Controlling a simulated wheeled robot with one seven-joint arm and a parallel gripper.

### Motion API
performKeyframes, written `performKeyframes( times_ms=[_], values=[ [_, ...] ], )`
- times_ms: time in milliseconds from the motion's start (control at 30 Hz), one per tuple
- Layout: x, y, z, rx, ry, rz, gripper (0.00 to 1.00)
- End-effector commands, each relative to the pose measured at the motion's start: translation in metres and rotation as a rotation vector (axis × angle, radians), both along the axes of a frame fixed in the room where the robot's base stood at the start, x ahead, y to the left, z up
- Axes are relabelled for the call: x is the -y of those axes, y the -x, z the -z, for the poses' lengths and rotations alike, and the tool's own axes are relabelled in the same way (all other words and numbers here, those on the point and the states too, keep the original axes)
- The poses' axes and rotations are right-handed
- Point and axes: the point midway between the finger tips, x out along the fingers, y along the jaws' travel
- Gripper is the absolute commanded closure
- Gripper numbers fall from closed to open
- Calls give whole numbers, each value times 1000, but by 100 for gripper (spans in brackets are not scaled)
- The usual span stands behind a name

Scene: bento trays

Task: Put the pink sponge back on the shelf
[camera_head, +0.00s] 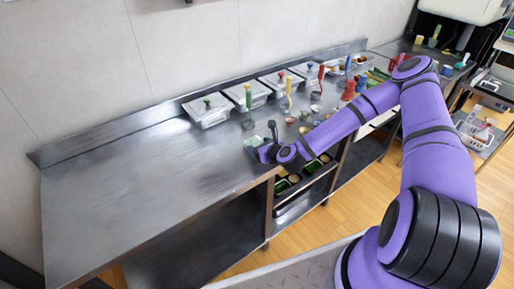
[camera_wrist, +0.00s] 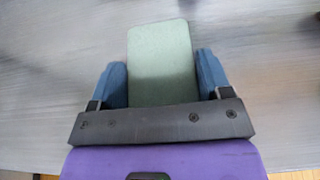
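A flat, pale green block with rounded corners (camera_wrist: 161,60), like a sponge, sits between the two blue finger pads of my gripper (camera_wrist: 162,82) in the wrist view. I cannot make out a pink sponge. The shelf cannot be singled out for sure.
Lidded steel trays (camera_head: 207,109) line the back of the counter. Small bowls and coloured utensils (camera_head: 290,92) stand right of my gripper. Open bins (camera_head: 290,183) sit below the counter. A rack with a white basket (camera_head: 478,128) stands far right. The counter's left half is clear.

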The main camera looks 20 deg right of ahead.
Motion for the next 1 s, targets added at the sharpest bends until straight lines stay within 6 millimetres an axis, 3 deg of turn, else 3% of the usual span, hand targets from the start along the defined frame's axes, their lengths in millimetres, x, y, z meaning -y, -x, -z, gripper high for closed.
performKeyframes(
  times_ms=[33, 100, 167, 467, 800, 1000],
  values=[
    [0, 0, 0, 0, 0, 0, 40],
    [0, 0, 0, 0, 0, 0, 53],
    [0, 0, 0, 0, 0, 0, 57],
    [0, 0, -7, 1, 0, 0, 57],
    [0, 0, -67, 4, 1, 0, 57],
    [2, 1, -91, 1, 0, 8, 57]
  ],
)
